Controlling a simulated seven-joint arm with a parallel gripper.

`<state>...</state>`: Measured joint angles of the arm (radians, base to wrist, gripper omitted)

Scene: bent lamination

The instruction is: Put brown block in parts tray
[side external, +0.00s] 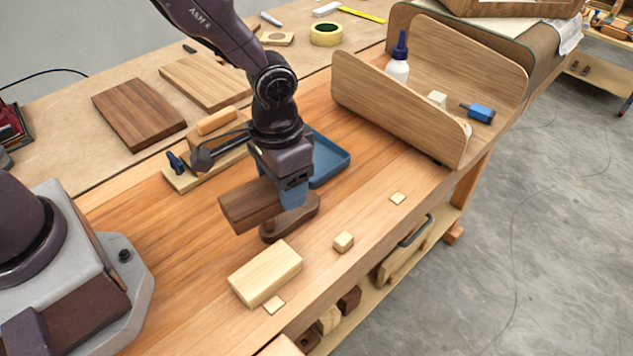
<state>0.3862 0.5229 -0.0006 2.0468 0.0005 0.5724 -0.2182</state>
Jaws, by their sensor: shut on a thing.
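The brown block (247,206) is a dark wooden block. My gripper (292,194) is shut on its right end and holds it level, seemingly just above the bench. The blue parts tray (330,167) lies right behind my gripper. My gripper and wrist hide its left part, so I cannot see all of its inside.
A dark rounded wooden piece (283,228) sits under my gripper. A bent wooden holder (400,105) stands to the right with a glue bottle (398,62). A clamp plane (207,160) lies left of the tray.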

